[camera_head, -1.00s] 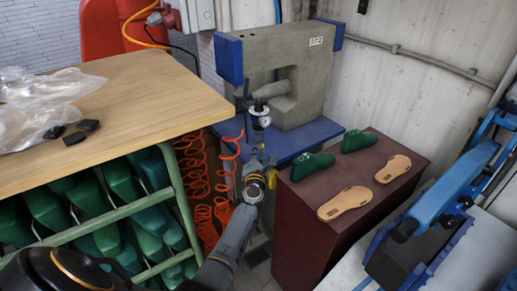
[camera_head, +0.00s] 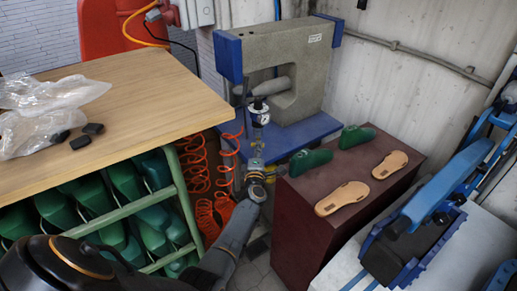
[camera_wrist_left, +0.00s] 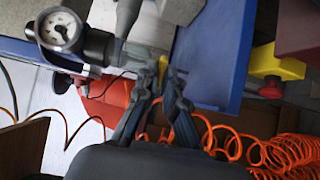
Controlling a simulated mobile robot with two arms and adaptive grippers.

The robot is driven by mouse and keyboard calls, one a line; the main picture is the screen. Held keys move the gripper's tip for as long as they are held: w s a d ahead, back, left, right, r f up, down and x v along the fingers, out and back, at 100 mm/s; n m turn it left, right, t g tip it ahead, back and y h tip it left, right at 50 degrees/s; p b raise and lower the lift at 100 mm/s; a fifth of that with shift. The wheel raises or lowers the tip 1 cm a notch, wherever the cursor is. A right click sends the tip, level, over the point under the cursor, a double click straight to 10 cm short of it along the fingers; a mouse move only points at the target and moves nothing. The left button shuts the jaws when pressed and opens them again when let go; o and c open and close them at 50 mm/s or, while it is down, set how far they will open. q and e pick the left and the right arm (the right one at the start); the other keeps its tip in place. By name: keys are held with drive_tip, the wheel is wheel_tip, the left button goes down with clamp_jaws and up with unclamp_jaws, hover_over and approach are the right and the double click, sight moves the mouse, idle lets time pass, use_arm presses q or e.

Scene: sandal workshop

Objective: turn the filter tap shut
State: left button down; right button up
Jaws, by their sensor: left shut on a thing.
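The air filter unit with a round white pressure gauge (camera_head: 260,113) hangs at the front of the blue-based press. The gauge also shows at the upper left of the left wrist view (camera_wrist_left: 58,30). My left gripper (camera_head: 256,163) is just below the gauge, at the filter. In the left wrist view its fingers (camera_wrist_left: 160,72) are closed together on the filter tap. The tap is mostly hidden between the fingers, so I cannot read its angle. My right gripper is in neither view.
A wooden bench (camera_head: 120,110) with plastic bags is at left, with green lasts beneath. Orange coiled hoses (camera_head: 197,180) hang beside the filter. A dark red box (camera_head: 310,215) with sandal soles and green lasts is close on the right. The grey press (camera_head: 290,70) stands behind.

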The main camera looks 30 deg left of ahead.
use_arm(q)
drive_tip(key=shift+f, duration=0.15)
idle(0.3)
drive_tip(key=c, duration=1.5)
unclamp_jaws()
drive_tip(key=shift+o, duration=0.2)
drive_tip(key=v, duration=0.7)
drive_tip(key=shift+s, duration=0.25)
drive_tip(key=shift+d, duration=0.15)
